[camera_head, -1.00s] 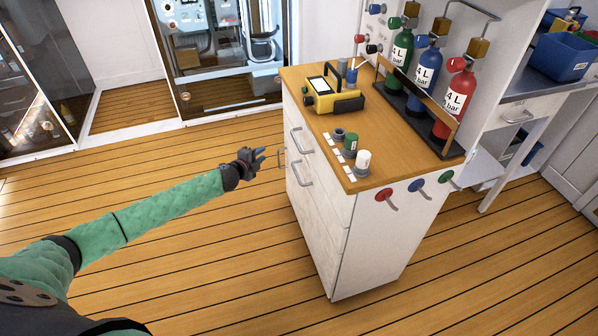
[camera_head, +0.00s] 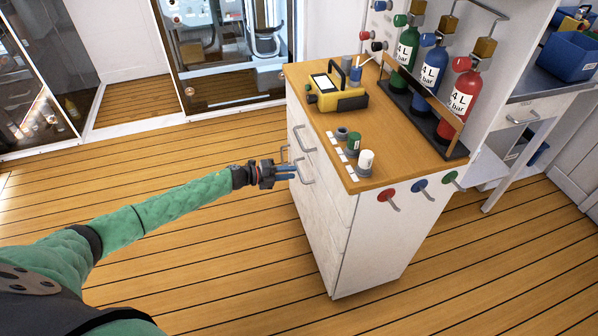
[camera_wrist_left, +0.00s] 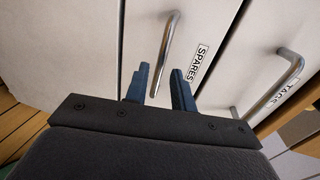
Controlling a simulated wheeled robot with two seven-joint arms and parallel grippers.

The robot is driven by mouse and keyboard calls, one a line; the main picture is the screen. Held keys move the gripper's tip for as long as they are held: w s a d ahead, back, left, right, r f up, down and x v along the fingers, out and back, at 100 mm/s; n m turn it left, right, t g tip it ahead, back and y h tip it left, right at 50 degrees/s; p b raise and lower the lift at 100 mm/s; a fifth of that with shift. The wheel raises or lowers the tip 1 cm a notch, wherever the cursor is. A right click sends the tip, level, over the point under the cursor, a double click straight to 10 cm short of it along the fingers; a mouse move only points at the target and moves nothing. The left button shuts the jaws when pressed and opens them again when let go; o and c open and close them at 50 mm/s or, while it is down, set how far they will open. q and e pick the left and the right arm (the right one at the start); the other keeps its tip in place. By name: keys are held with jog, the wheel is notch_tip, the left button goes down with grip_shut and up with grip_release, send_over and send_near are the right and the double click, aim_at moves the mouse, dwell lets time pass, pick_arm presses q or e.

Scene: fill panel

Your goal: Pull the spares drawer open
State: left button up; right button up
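The spares drawer (camera_wrist_left: 143,28) has a pale front, a vertical metal bar handle (camera_wrist_left: 171,36) and a SPARES label (camera_wrist_left: 197,64) in the left wrist view. It looks shut. My left gripper (camera_wrist_left: 161,72) has two blue fingers spread apart. The lower part of the handle shows in the gap between them; I see no finger closed on it. In the head view the left gripper (camera_head: 295,170) is at the white cabinet's (camera_head: 322,215) drawer side, its fingertips by the handles. My right gripper is not in view.
A drawer labelled TAGS (camera_wrist_left: 282,98) with its own handle is beside the spares drawer. The wooden cabinet top (camera_head: 385,135) carries a yellow device (camera_head: 338,97), small pots and a rack of gas bottles (camera_head: 431,75). The plank floor (camera_head: 190,270) left of the cabinet is clear.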

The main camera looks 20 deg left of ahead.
aim_at(299, 171)
pick_arm(q)
jog(key=shift+x, duration=2.15)
grip_shut()
